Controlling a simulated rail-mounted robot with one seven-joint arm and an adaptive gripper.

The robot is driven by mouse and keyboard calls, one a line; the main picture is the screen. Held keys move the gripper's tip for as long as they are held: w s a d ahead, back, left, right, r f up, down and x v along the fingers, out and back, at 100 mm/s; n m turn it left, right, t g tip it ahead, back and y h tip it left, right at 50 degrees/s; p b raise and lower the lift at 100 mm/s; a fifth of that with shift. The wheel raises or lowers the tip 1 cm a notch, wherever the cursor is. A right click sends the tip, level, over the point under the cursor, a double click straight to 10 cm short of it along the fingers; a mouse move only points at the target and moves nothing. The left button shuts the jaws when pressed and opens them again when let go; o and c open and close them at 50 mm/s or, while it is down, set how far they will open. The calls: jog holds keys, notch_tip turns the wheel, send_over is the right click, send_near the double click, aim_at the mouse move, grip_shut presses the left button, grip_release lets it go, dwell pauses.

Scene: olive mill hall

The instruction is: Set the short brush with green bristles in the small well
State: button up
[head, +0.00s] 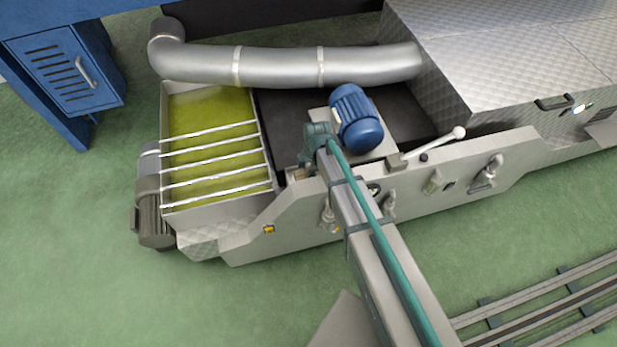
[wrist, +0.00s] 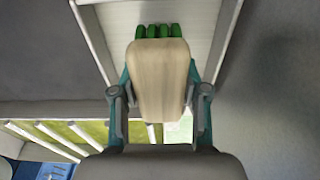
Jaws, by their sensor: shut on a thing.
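The short brush shows in the wrist view as a pale wooden block (wrist: 158,85) with green bristles (wrist: 158,31) at its far end. My gripper (wrist: 158,78) is shut on the wooden block, one teal finger on each side. In the head view my gripper (head: 306,160) is beside the blue motor, over the near edge of the machine, and the brush cannot be made out clearly. Beyond the bristles in the wrist view is a pale ribbed recess (wrist: 120,22) between raised grey walls. I cannot tell whether this is the small well, or whether the brush touches it.
A blue motor (head: 356,118) stands close right of my gripper. Left is an open basin of yellow-green liquid (head: 208,112) under several metal bars (head: 215,155). A thick silver pipe (head: 285,66) crosses behind. A white-knobbed lever (head: 440,141) sticks up at right.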

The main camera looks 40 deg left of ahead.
jog(key=shift+f, duration=0.6)
jog(key=shift+f, duration=0.2)
jog(key=o, duration=1)
jog(key=shift+r, duration=0.15)
jog(key=r, duration=0.8)
jog(key=w+d+r+p, duration=0.1)
jog(key=r, duration=0.3)
